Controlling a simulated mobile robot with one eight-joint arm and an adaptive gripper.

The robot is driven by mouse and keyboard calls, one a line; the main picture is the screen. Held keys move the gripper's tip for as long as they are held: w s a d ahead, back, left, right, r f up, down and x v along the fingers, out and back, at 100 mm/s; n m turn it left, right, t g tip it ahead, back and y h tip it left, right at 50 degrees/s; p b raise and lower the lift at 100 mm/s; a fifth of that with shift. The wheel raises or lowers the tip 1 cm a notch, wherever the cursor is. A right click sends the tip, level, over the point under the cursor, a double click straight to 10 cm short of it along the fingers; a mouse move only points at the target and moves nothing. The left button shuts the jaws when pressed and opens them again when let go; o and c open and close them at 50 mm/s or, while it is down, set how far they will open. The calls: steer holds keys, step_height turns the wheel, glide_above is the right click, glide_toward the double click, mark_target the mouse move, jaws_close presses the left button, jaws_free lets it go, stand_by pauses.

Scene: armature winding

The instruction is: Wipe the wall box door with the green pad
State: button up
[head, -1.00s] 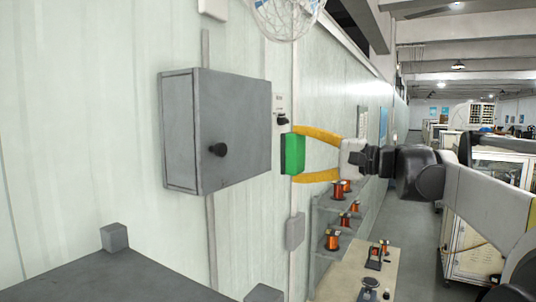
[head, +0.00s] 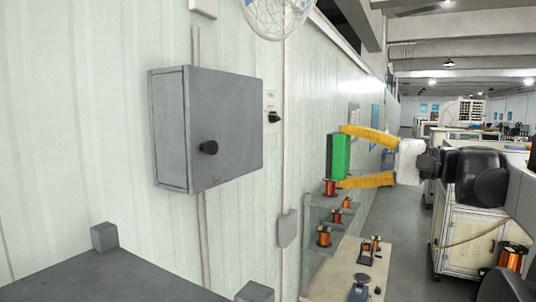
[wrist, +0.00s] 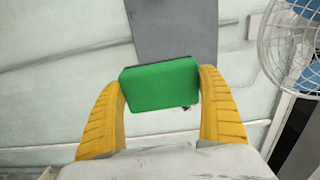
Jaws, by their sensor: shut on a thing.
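The wall box (head: 172,130) is a grey metal case on the pale panelled wall. Its door (head: 228,130) is flat and grey with a round black knob (head: 208,147). My gripper (head: 340,157) has yellow fingers and is shut on the green pad (head: 338,160). In the head view the pad is upright, to the right of the door and clear of it. In the wrist view the green pad (wrist: 160,84) sits between both fingertips, and part of a grey surface, likely the box (wrist: 172,30), shows beyond it.
A wall fan (head: 278,14) hangs above, right of the box; it also shows in the wrist view (wrist: 295,45). A small switch (head: 273,117) is beside the box. Copper spools (head: 324,236) stand on a shelf below my gripper. A dark grey tabletop (head: 110,280) is at lower left.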

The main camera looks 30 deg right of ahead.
steer(key=v, duration=0.9)
steer(key=shift+s, duration=0.2)
